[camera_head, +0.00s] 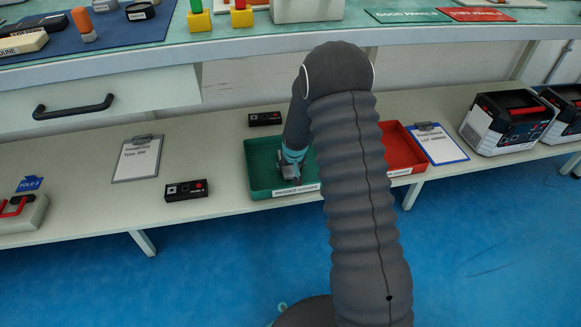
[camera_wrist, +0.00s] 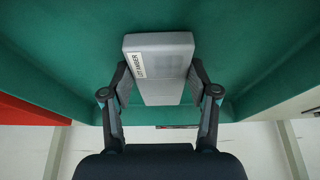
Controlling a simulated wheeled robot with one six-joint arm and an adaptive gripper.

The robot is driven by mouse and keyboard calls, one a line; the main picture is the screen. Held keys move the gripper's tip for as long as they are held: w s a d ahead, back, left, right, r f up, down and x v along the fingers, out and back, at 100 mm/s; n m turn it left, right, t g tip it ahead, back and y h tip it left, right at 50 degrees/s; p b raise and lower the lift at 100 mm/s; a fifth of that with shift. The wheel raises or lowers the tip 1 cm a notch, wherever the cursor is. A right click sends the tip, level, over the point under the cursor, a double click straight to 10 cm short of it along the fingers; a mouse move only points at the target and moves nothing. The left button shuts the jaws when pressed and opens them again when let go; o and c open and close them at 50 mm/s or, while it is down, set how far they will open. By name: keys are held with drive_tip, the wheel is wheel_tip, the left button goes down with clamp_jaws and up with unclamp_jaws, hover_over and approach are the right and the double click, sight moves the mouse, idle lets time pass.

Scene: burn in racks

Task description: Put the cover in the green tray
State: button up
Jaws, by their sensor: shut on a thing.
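The cover (camera_wrist: 160,58) is a grey block with a white printed label, seen in the wrist view between my fingers. My gripper (camera_wrist: 160,88) is shut on it. The green tray (camera_wrist: 60,40) fills the background behind the cover. In the head view my gripper (camera_head: 290,170) is down inside the green tray (camera_head: 262,155), over its floor. The tray has a white label on its front wall. My arm hides the tray's right part. I cannot tell whether the cover touches the tray floor.
A red tray (camera_head: 404,150) stands to the right, partly behind my arm. Clipboards (camera_head: 138,158) (camera_head: 437,145), small black boxes (camera_head: 186,190) (camera_head: 265,118) and a large dark case (camera_head: 508,122) are on the lower shelf. The upper bench (camera_head: 250,38) overhangs the shelf's back.

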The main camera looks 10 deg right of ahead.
drive_tip(key=shift+f, duration=0.15)
drive_tip(key=o, duration=1.4)
